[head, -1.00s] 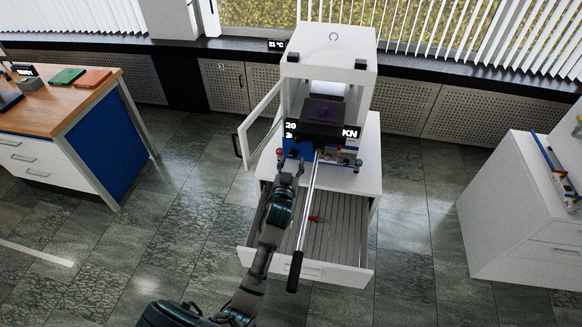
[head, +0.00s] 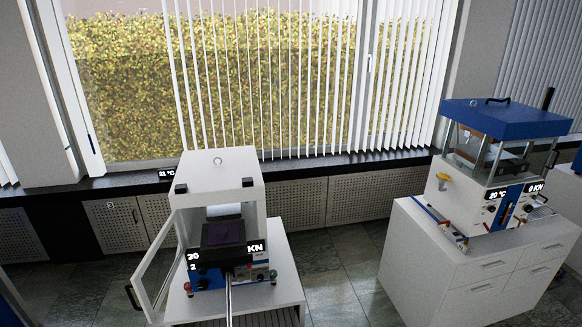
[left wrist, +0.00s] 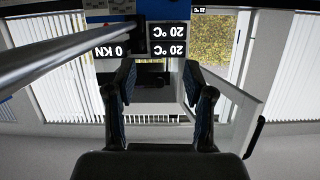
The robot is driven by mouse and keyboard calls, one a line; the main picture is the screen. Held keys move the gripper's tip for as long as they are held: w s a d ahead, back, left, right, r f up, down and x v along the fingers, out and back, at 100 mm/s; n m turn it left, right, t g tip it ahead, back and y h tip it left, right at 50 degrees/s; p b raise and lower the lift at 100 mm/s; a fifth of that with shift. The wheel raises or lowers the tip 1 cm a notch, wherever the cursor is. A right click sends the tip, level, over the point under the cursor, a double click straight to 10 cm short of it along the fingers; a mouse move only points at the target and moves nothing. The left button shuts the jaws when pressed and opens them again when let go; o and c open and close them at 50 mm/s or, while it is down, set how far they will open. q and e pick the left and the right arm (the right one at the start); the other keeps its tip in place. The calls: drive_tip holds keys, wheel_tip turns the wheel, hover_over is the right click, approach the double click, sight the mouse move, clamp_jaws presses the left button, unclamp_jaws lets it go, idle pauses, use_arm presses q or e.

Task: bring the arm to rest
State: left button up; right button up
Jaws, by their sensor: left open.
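My left gripper (left wrist: 155,84) shows in the left wrist view, its two fingers spread apart with nothing held between them. Beyond it is the front of the small press, with its display (left wrist: 168,40) upside down in this view. The press lever (left wrist: 60,58) crosses the upper left of that view. In the head view the small press (head: 222,250) stands on a white cabinet, and its lever (head: 228,300) runs down out of the frame. Neither of my arms shows in the head view now.
The press's glass door (head: 157,268) stands open to the left; its dark handle shows in the left wrist view (left wrist: 254,137). A larger press with a blue top (head: 505,118) stands on a white cabinet (head: 480,265) at the right. Floor (head: 345,270) is free between the cabinets.

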use_arm(q)
drive_tip(key=s+d+f+m+g+h, duration=0.15)
drive_tip(key=s+f+g, duration=0.3)
drive_tip(key=s, duration=0.55)
drive_tip(key=s+d+f+m+g+h, duration=0.1)
drive_tip(key=s+d+f+g, duration=0.3)
drive_tip(key=s, duration=0.6)
drive_tip(key=s+d+f+m+g+h, duration=0.1)
drive_tip(key=s+d+f+m+g, duration=0.1)
drive_tip(key=s+f, duration=0.6)
drive_tip(key=s+f+g+b, duration=0.1)
drive_tip(key=s+f, duration=0.2)
drive_tip(key=f, duration=1)
drive_tip(key=s+f+g, duration=0.1)
drive_tip(key=s+f, duration=0.1)
drive_tip(key=f, duration=1.1)
drive_tip(key=s+a+f+b, duration=0.1)
drive_tip(key=s+a+f, duration=0.2)
drive_tip(key=s+f, duration=1.2)
drive_tip(key=shift+s+a+g, duration=0.2)
drive_tip(key=shift+s+g, duration=0.15)
drive_tip(key=shift+s, duration=0.5)
